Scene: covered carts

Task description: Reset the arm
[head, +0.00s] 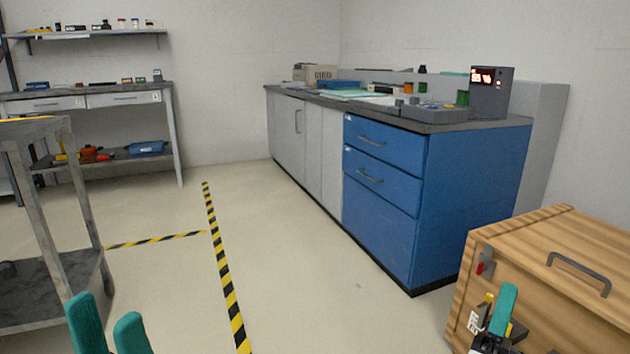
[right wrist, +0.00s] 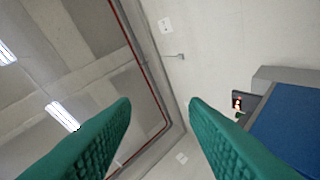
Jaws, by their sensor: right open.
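My left gripper (head: 103,308) shows at the bottom left of the head view. Its two teal fingers point up with a gap between them, and nothing shows in the gap. My right gripper (head: 507,290) is at the lower right of the head view, in front of the wooden chest. It is seen from the side there. In the right wrist view its two teal fingers (right wrist: 160,102) are wide apart and empty, pointing up toward the ceiling and wall.
A wooden chest (head: 545,250) with a dark handle on its lid stands at the lower right. A blue drawer cabinet (head: 470,200) is behind it. A metal cart (head: 55,275) stands at the left. The floor (head: 310,270) between them is clear, with striped tape (head: 222,265).

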